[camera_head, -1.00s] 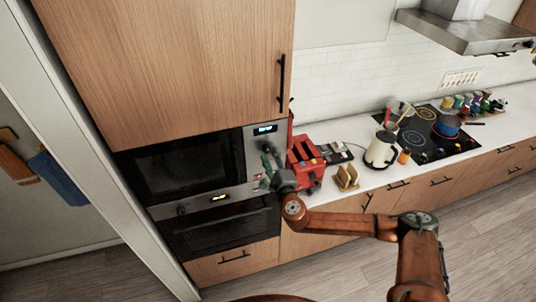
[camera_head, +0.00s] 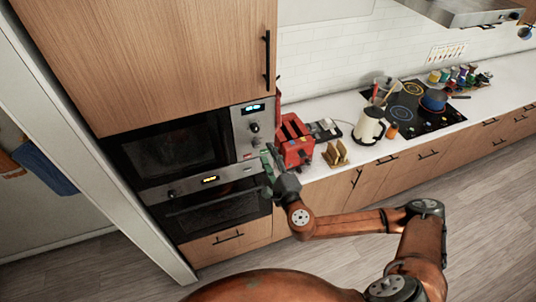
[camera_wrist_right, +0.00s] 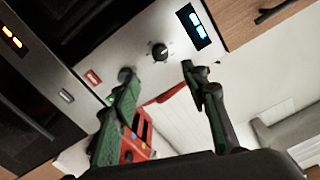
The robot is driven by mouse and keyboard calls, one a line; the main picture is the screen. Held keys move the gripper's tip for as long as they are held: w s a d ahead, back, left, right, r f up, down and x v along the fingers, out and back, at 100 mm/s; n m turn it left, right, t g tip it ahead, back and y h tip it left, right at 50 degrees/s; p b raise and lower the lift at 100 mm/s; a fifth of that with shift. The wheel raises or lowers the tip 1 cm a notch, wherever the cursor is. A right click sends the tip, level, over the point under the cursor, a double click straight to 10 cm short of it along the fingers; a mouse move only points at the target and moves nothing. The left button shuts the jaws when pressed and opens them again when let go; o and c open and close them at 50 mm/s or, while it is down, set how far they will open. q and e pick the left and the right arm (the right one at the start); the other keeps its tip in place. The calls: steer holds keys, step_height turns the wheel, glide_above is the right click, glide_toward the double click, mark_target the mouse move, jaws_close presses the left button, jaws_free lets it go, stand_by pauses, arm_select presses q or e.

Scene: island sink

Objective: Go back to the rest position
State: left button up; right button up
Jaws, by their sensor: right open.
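My right gripper (camera_head: 270,165) is in front of the oven column in the head view, beside the red toaster. In the right wrist view its two green-and-black fingers (camera_wrist_right: 165,105) stand apart with nothing between them. Beyond them are the microwave's control panel (camera_wrist_right: 150,45), with a lit display, a dark knob (camera_wrist_right: 160,51) and a red button (camera_wrist_right: 93,77). The fingers appear apart from the panel. My right arm reaches in from the lower right of the head view. My left gripper is not in the head view.
The red toaster (camera_head: 295,141) stands on the white counter close to my right gripper. A wooden holder (camera_head: 335,154), a kettle (camera_head: 369,127) and a stove (camera_head: 415,112) with a blue pot (camera_head: 433,101) lie farther right. The microwave (camera_head: 178,150) is shut. The floor in front is clear.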

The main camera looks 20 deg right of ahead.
steer(key=shift+f, duration=0.1)
